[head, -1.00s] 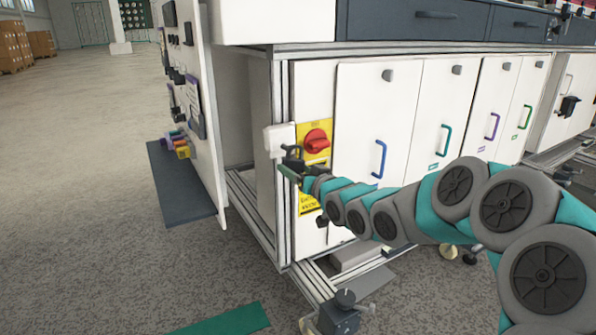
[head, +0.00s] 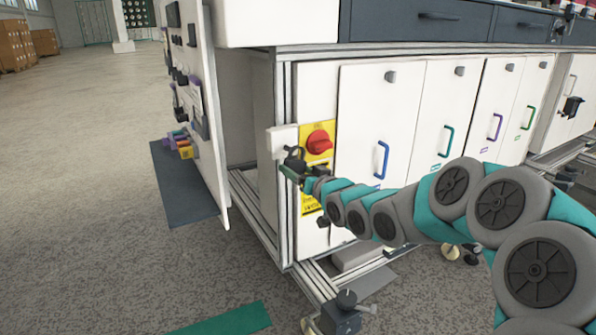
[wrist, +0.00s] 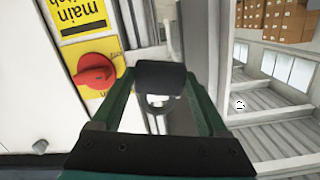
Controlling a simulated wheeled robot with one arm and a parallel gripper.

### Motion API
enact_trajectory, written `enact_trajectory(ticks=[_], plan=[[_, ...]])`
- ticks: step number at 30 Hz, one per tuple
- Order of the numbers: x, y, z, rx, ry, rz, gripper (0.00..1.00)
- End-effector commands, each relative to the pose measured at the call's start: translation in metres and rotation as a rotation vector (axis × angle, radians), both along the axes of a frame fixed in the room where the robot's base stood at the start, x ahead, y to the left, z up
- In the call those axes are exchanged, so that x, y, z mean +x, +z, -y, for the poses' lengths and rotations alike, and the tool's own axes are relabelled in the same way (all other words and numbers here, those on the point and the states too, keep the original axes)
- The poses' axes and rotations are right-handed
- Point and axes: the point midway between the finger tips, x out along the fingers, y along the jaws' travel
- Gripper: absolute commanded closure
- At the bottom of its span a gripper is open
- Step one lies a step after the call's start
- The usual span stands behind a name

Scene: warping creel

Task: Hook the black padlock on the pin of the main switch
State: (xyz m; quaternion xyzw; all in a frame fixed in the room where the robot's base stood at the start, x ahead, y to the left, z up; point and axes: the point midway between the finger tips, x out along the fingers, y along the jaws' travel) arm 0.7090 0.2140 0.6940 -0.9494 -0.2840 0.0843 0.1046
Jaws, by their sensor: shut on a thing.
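The main switch is a red knob (head: 320,142) on a yellow plate (head: 308,128) at the left end of the white cabinet. It also shows at the left of the wrist view (wrist: 95,72). My gripper (head: 290,171) is shut on the black padlock (head: 294,157), in front of the cabinet, left of and a little below the knob. In the wrist view the padlock's dark body (wrist: 160,75) sits between my two green fingers, to the right of the knob. I cannot make out the pin, or whether the shackle touches anything.
A white block (head: 282,140) juts out left of the switch plate, close to the padlock. Cabinet doors with coloured handles (head: 381,160) run to the right. A white board (head: 204,110) with hung items stands at the left. The floor in front is mostly clear.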

Motion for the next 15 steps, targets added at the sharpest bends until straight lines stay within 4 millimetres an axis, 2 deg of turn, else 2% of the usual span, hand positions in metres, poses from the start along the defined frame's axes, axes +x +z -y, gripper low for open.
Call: enact_trajectory(ticks=[15], plan=[[0.01,0.001,-0.007,0.001,0.0,0.002,0.95]])
